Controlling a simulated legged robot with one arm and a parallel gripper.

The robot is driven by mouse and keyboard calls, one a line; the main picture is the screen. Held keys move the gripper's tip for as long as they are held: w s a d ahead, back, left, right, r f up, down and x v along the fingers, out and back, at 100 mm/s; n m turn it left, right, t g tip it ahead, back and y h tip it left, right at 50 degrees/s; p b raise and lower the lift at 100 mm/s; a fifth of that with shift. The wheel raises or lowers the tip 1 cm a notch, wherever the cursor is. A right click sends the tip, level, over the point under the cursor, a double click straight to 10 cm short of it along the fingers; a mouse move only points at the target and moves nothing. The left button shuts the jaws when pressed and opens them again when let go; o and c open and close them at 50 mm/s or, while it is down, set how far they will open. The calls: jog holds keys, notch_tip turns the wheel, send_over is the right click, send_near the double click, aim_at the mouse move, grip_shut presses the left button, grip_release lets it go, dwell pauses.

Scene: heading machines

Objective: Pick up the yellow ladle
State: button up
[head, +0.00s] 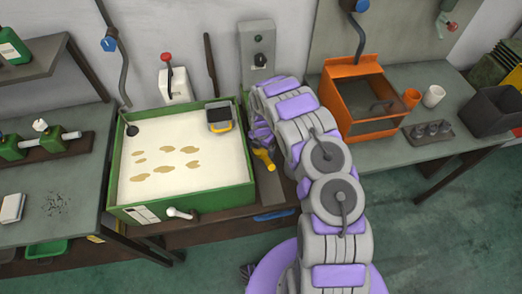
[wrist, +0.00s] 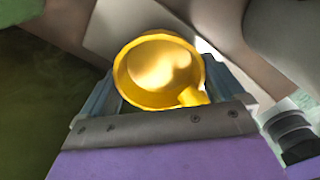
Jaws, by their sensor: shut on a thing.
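The yellow ladle (head: 264,159) is at the right side of the green vat, at the end of my arm. In the wrist view its round yellow bowl (wrist: 159,70) sits between the two fingers, with the hollow facing the camera. My gripper (head: 259,142) is shut on the ladle; it also shows in the wrist view (wrist: 162,88). The fingertips are partly hidden behind the bowl. I cannot tell whether the ladle touches the surface beneath it.
The green vat (head: 185,203) holds pale liquid with brown patches. A dark ladle (head: 131,129) and a yellow-grey device (head: 219,117) are at its rim. An orange box (head: 352,100), an orange cup (head: 411,97) and a white cup (head: 433,96) stand on the right bench.

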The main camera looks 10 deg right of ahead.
notch_tip(320, 180, up, 16)
jog(key=p, duration=0.2)
jog(key=o, duration=0.5)
jog(key=c, duration=0.3)
dwell(0.6)
